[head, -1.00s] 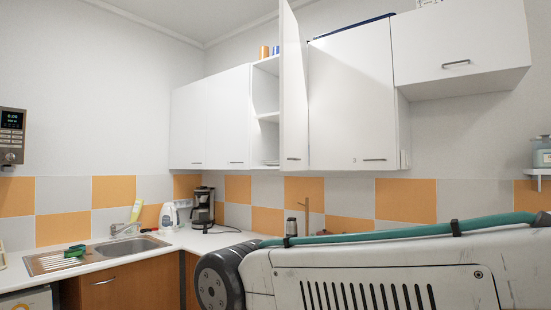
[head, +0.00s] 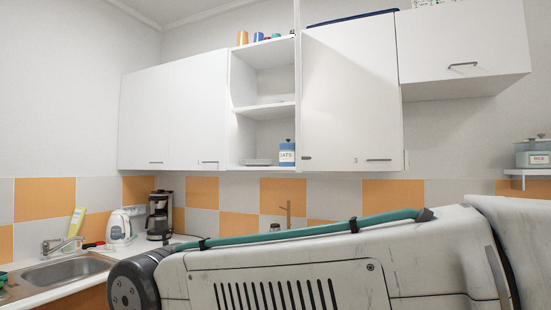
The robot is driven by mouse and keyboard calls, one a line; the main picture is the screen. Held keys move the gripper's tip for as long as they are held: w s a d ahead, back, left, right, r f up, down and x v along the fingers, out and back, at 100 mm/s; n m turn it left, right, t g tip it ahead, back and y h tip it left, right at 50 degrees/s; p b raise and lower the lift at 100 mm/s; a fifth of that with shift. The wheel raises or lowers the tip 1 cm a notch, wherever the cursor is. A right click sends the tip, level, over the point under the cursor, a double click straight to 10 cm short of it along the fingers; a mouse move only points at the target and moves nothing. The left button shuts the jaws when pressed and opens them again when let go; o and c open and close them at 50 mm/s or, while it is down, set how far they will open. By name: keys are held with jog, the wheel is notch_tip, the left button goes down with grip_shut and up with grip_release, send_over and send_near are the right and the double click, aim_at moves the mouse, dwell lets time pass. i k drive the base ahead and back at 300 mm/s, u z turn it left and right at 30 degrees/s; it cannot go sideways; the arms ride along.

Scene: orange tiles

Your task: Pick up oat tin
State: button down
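The oat tin (head: 287,154) is blue with a white label reading OATS and a dark knob on its lid. It stands upright on the bottom shelf of the open wall cabinet (head: 234,118), at the right side of that shelf. The open cabinet door shows edge-on just right of the tin. My arm spans the lower right of the head view, below the cabinets. My gripper is not in view.
A plate or low dish (head: 256,162) lies left of the tin on the same shelf. Closed cabinets flank the opening. A coffee maker (head: 160,214), a kettle (head: 119,228) and a sink (head: 66,271) are at lower left. A rice tin (head: 537,158) stands on a shelf at far right.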

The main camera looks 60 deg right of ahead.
aim_at(287, 152)
jog(key=z, duration=2.45)
jog(key=k, duration=0.3)
jog(key=u, duration=1.6)
jog(key=i, duration=1.45)
jog(key=z, duration=0.8)
jog(key=i, duration=0.7)
jog(key=z, duration=0.55)
